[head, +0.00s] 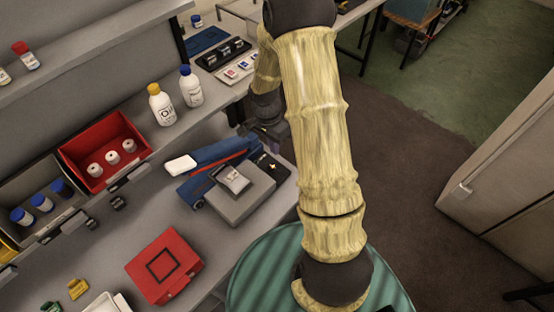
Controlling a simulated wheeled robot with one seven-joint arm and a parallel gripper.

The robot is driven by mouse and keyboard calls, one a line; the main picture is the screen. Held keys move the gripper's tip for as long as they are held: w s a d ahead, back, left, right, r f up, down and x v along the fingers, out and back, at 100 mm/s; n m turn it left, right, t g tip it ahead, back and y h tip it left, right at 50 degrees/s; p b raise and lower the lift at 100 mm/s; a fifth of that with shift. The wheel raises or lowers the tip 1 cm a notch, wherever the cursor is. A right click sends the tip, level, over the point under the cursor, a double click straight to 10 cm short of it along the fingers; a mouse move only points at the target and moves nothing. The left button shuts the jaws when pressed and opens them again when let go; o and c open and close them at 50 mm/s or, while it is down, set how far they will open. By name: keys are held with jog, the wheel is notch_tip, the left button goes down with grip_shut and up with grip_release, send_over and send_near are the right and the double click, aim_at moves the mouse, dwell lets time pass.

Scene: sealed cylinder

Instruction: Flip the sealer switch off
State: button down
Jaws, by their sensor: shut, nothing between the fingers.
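The sealer has a grey base (248,205) on the bench, with a blue arm (215,155) that carries a red stripe and a white handle end (181,165). A small grey block (233,179) lies on the base. A small dark patch (269,166) with light marks at the sealer's right end may be the switch area; its setting is too small to tell. My gripper (268,137) is shut and empty, just behind the sealer's right end, partly hidden by my arm. I cannot tell whether it touches the sealer.
A red box (164,266) lies on the bench in front. Two bottles (161,104) (190,86) stand behind the sealer on a raised shelf.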

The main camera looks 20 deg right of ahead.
aim_at(278, 168)
jog(key=f, duration=0.2)
jog(key=f+p, duration=0.1)
jog(key=f, duration=0.2)
jog(key=s+f+p, duration=0.1)
jog(key=f, duration=0.1)
jog(key=shift+d+f, duration=0.25)
